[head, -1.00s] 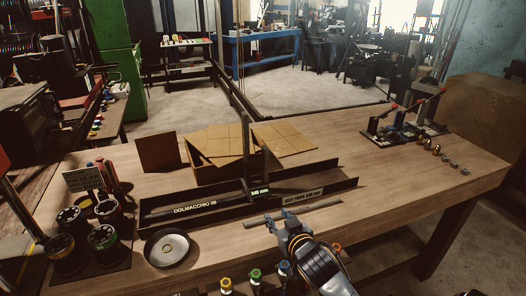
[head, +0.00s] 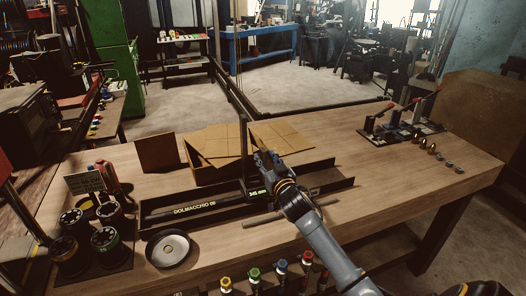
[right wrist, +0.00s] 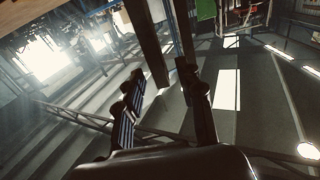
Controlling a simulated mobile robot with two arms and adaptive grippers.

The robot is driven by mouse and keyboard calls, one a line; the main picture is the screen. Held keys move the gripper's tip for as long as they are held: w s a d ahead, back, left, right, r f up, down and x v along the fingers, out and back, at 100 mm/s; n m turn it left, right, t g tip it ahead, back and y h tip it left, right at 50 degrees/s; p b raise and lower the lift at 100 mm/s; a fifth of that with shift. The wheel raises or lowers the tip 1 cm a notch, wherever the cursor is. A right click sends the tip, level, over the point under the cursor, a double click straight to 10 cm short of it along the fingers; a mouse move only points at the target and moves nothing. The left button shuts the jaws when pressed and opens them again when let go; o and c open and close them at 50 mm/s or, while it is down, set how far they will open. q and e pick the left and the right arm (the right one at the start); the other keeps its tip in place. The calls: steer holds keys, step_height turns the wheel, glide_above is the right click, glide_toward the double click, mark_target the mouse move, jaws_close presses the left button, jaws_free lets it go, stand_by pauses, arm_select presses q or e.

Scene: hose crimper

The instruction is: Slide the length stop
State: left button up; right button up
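The length stop is a dark upright post (head: 243,150) with a small lit display (head: 257,193) at its foot, standing in the long dark trough (head: 165,219). My right gripper (head: 266,160) is just right of the post's upper part, above the trough. In the right wrist view my gripper (right wrist: 161,77) has its two fingers spread apart, with brown upright bars (right wrist: 151,42) showing beyond and between the tips. I cannot tell whether a finger touches the post. My arm hides part of the trough's right half. My left gripper is not in view.
A thin rod (head: 288,214) lies in front of the trough. Cardboard boxes (head: 210,150) stand behind it. A round pan (head: 167,249) and dark canisters (head: 108,240) are at left. Lever clamps (head: 400,127) are at far right. Bench between is clear.

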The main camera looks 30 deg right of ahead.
steer(key=shift+x, duration=1.55)
steer(key=shift+c, duration=0.4)
jaws_close()
